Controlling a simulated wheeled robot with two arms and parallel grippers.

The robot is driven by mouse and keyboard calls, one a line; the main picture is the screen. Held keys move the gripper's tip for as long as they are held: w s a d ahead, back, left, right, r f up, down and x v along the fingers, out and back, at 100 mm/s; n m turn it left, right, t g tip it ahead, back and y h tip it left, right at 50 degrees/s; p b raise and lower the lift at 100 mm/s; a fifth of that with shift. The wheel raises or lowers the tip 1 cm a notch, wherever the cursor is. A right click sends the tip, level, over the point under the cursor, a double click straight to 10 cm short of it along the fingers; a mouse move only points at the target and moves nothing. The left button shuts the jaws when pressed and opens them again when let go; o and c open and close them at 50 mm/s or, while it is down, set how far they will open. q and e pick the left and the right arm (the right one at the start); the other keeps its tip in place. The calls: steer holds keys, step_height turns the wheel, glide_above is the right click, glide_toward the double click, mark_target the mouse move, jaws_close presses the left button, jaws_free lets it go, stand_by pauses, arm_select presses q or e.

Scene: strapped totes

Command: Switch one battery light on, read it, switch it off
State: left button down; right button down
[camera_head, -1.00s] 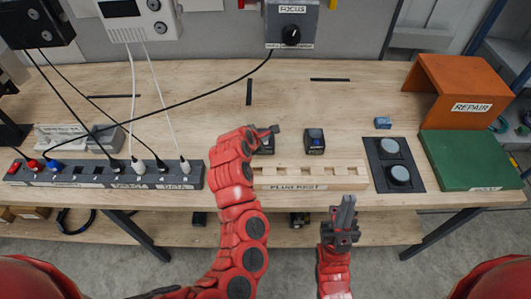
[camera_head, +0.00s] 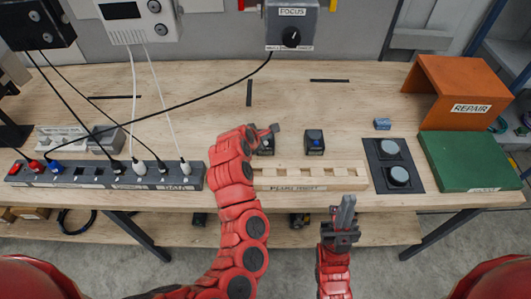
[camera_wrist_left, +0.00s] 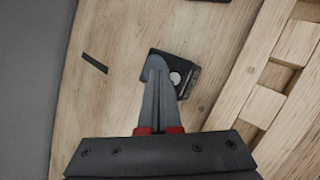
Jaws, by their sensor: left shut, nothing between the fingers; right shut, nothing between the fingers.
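Two small dark boxes that look like the battery lights stand on the wooden bench behind the plug rest. One battery light (camera_head: 266,146) is partly covered by my left gripper (camera_head: 272,130); the other battery light (camera_head: 314,143), with a bluish face, stands clear to its right. My left gripper is shut and empty, its tips over or at the first light. In the left wrist view the closed fingers (camera_wrist_left: 157,68) overlap this dark box (camera_wrist_left: 188,82), beside its pale round button; contact cannot be told. My right gripper (camera_head: 347,208) is shut and empty in front of the bench.
The wooden plug rest (camera_head: 310,171) lies in front of the lights. A power strip (camera_head: 100,180) with plugs and cables is at left.

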arm_select(q)
step_height(320, 180, up, 6)
steer(key=p, duration=0.3)
steer(key=shift+f, duration=0.1)
stand_by(0.4)
